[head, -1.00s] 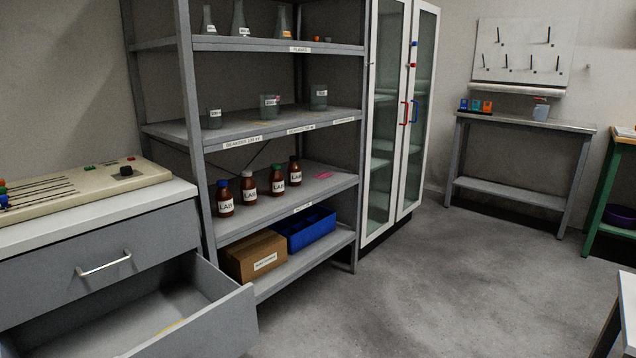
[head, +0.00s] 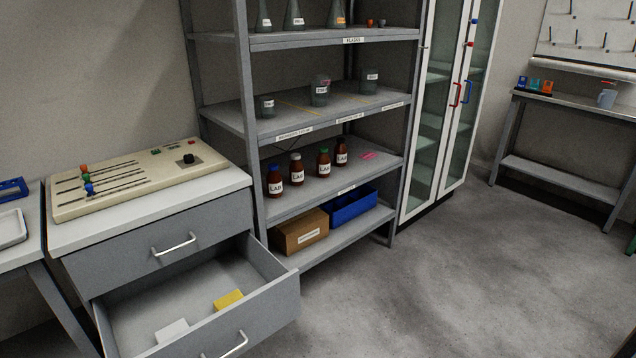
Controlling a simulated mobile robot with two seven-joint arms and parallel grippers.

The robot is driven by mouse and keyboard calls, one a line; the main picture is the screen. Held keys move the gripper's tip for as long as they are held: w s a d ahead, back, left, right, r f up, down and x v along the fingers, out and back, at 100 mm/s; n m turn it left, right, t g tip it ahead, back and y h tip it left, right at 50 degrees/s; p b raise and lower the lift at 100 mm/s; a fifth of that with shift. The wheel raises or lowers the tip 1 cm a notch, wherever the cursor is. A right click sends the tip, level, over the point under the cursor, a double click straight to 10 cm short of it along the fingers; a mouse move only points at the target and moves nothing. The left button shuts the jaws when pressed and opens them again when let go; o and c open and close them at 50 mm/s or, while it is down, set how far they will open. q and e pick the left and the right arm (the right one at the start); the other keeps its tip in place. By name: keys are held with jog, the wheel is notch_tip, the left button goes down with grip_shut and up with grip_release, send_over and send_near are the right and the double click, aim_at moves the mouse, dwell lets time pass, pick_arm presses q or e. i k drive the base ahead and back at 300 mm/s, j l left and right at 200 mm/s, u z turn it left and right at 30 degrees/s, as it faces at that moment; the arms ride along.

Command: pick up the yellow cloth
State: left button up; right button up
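A flat yellow piece, which looks like the yellow cloth (head: 228,299), lies on the floor of the open lower drawer (head: 262,300) at the lower left of the head view. A white flat piece (head: 172,331) lies in the same drawer, to its left and nearer the front. Neither of my grippers shows in the head view.
The grey cabinet (head: 150,246) carries a control panel with sliders (head: 130,180). The closed upper drawer has a handle (head: 174,245). Right of it stands a shelf rack (head: 330,185) with bottles, beakers and boxes. The floor (head: 430,290) at the right is clear.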

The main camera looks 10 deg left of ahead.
aim_at(220, 303)
jog(key=u, duration=1.1)
